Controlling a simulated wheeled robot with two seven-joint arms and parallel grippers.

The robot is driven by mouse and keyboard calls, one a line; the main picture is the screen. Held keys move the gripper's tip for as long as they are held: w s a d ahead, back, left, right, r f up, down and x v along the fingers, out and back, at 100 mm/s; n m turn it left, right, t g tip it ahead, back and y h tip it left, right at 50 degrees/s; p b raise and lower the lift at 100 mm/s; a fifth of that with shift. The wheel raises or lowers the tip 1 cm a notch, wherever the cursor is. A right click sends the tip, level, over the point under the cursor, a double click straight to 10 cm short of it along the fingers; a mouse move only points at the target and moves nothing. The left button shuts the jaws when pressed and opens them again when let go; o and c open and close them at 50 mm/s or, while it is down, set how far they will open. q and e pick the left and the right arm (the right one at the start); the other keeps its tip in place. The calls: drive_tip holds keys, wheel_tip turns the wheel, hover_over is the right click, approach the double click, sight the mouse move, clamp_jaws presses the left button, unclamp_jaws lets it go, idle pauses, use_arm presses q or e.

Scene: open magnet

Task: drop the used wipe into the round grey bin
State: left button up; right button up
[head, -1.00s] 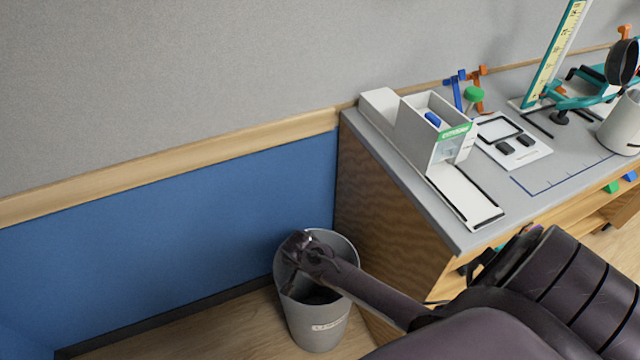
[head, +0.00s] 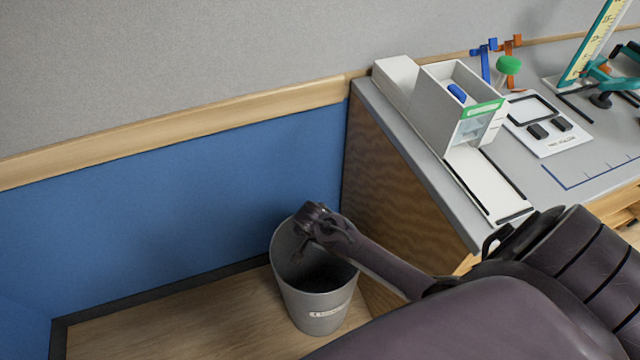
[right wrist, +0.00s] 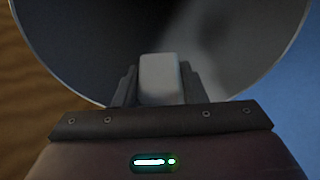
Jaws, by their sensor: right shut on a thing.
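The round grey bin (head: 320,312) stands on the floor against the end of the workbench, its mouth open upward. My right gripper (head: 300,246) is over the bin's mouth, pointing down. In the right wrist view the right gripper (right wrist: 159,76) is shut on a small pale grey-white piece, which I take to be the used wipe (right wrist: 159,82). The bin's rim and dark inside (right wrist: 95,50) surround the fingertips there. The wipe cannot be made out in the head view. My left gripper is not in view.
The grey bench top (head: 400,130) carries a white dispenser box (head: 440,115), a white panel (head: 545,125) and several small tools. A blue wall panel (head: 170,210) stands behind the bin. Bare wooden floor (head: 190,325) lies left of the bin.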

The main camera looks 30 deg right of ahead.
drive_tip(key=shift+f, duration=0.4)
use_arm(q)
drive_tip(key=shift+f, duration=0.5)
use_arm(e)
drive_tip(key=o, duration=1)
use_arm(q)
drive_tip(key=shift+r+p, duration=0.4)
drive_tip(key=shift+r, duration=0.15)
use_arm(e)
drive_tip(key=v, duration=0.8)
drive_tip(key=shift+f, duration=0.1)
